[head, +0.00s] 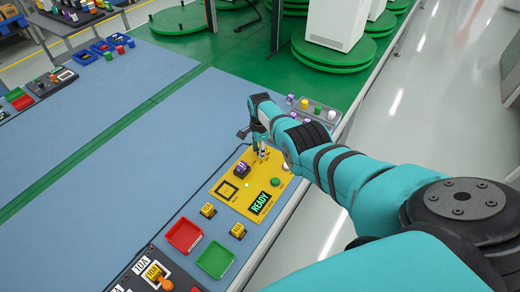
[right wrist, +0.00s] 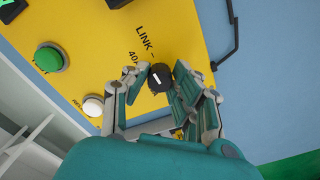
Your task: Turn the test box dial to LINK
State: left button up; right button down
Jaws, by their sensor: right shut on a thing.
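The yellow test box (head: 232,205) lies on the blue bench top, with a lit display reading READY (head: 261,203). It also fills much of the right wrist view (right wrist: 95,75). The dial (right wrist: 160,79) is a round black knob with a short white mark. The printed labels LINK and 40A stand beside it; other labels are hidden by my fingers. My right gripper (right wrist: 161,88) is shut on the dial, a finger on each side of it. In the head view the gripper (head: 261,153) is over the box's far part and the dial is mostly hidden. My left gripper is not in view.
A green button (right wrist: 50,57) and a white button (right wrist: 93,105) are beside the dial. A purple-and-black block (head: 241,170) sits on the box. A red tray (head: 184,235) and a green tray (head: 215,260) are nearer. A grey tray (head: 327,118) with small parts lies beyond my arm.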

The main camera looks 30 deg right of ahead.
jog(key=shift+w+d+r+m, duration=0.1)
jog(key=shift+w+r+m, duration=0.1)
jog(key=shift+m, duration=0.2)
jog(key=c, duration=1.3)
grip_release()
jog(key=shift+s, duration=0.1)
jog(key=shift+o, duration=1.1)
jog(key=shift+f, duration=0.1)
notch_tip(320, 180, up, 12)
jog(key=shift+s, duration=0.1)
